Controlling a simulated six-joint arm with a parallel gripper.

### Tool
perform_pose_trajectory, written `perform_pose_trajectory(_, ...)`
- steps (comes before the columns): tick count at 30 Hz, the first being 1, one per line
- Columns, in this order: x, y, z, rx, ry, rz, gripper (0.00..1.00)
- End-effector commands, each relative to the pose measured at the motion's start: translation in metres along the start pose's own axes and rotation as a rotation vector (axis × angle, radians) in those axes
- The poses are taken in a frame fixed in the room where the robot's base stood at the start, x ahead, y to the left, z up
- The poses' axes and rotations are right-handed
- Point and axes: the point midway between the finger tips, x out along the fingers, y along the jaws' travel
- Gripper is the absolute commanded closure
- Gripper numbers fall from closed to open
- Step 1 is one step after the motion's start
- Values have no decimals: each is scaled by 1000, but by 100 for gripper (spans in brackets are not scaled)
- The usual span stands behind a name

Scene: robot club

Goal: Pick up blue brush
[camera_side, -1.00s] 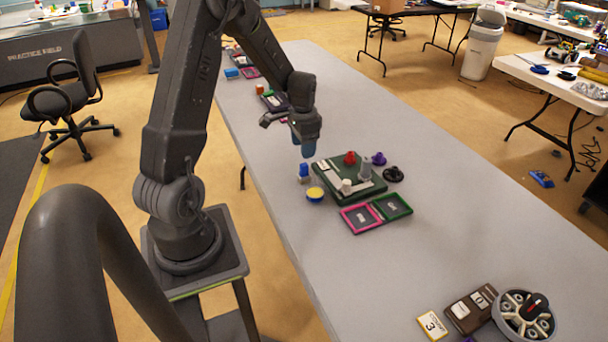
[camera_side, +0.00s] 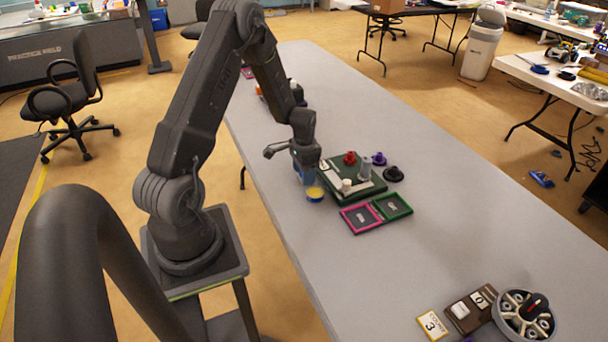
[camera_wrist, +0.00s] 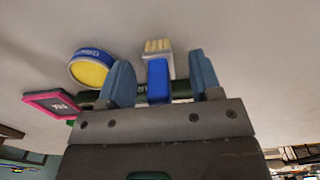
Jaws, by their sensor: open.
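The blue brush (camera_wrist: 158,82) shows in the wrist view, with a pale bristle-like block (camera_wrist: 158,46) at its far end. It lies between the two blue fingers of my gripper (camera_wrist: 162,80), with a gap visible on each side. In the side view my gripper (camera_side: 304,172) is low over the table, beside the green board, and hides most of the brush. My gripper is open.
A round blue and yellow tin (camera_side: 315,194) stands close to my gripper. The green board (camera_side: 362,192) holds a red knob and grey pieces. Pink (camera_side: 361,218) and green (camera_side: 392,206) frames lie in front. The table's right-hand stretch is mostly clear.

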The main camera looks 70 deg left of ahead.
Motion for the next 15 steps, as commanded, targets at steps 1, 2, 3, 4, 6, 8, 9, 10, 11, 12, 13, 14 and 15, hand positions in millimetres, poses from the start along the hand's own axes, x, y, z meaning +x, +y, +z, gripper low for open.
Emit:
perform_pose_trajectory(1,0,0,0,0,0,0,42)
perform_pose_trajectory(2,0,0,0,0,0,0,43)
perform_pose_trajectory(3,0,0,0,0,0,0,47)
perform_pose_trajectory(4,0,0,0,0,0,0,50)
perform_pose_trajectory(6,0,0,0,0,0,0,57)
perform_pose_trajectory(8,0,0,0,0,0,0,63)
perform_pose_trajectory(9,0,0,0,0,0,0,66)
perform_pose_trajectory(10,0,0,0,0,0,0,69)
perform_pose_trajectory(11,0,0,0,0,0,0,72)
perform_pose_trajectory(12,0,0,0,0,0,0,76)
perform_pose_trajectory(13,0,0,0,0,0,0,79)
perform_pose_trajectory(14,0,0,0,0,0,0,82)
perform_pose_trajectory(15,0,0,0,0,0,0,86)
